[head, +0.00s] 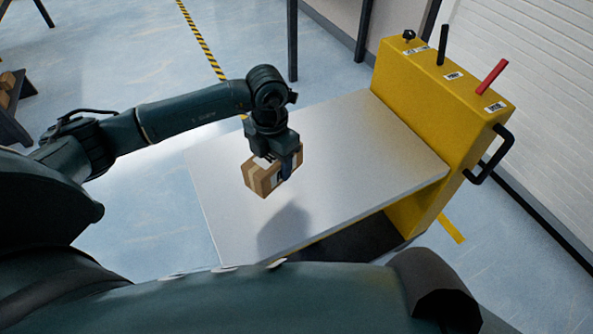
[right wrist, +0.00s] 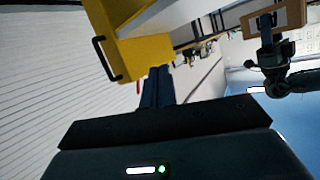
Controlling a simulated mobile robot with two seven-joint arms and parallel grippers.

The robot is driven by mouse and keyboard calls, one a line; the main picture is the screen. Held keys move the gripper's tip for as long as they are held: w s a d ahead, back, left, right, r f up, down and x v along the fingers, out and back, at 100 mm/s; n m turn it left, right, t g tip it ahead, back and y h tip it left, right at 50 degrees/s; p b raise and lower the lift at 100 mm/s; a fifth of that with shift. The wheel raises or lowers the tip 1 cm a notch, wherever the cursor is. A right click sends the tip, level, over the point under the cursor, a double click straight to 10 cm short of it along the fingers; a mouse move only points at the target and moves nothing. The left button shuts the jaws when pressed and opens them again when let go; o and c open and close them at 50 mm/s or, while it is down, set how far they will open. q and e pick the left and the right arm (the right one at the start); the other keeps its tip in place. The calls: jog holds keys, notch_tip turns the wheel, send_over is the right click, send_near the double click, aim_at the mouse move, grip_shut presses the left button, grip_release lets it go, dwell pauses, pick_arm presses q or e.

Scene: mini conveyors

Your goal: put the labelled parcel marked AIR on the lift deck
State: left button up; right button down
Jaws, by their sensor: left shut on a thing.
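My left gripper (head: 277,160) is shut on a brown cardboard parcel (head: 262,180) with paler tape. The parcel also shows upside down at the top right of the right wrist view (right wrist: 289,15). Its marking cannot be read in either view. The lift deck (head: 340,140) is a flat grey plate beside a yellow control housing (head: 425,95). The parcel is over the left part of the deck, and a shadow lies on the plate apart from it, so it seems held above. My right gripper's fingers (right wrist: 158,87) are together with nothing seen between them.
The yellow housing carries a black lever (head: 443,45), a red lever (head: 491,77) and a black side handle (head: 490,155). The rest of the deck is bare. A wooden item (head: 7,85) sits on a dark stand at far left.

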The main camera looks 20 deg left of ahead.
pick_arm(q)
notch_tip(320, 180, down, 3)
jog(key=shift+f, duration=0.8)
notch_tip(320, 180, down, 3)
jog(key=shift+f+b, duration=0.15)
jog(key=shift+b, duration=0.2)
jog(key=shift+f, duration=0.2)
pick_arm(e)
jog(key=shift+s+d, duration=0.15)
jog(key=shift+d, duration=0.05)
pick_arm(q)
jog(key=o, duration=1.2)
pick_arm(e)
jog(key=shift+r, duration=0.1)
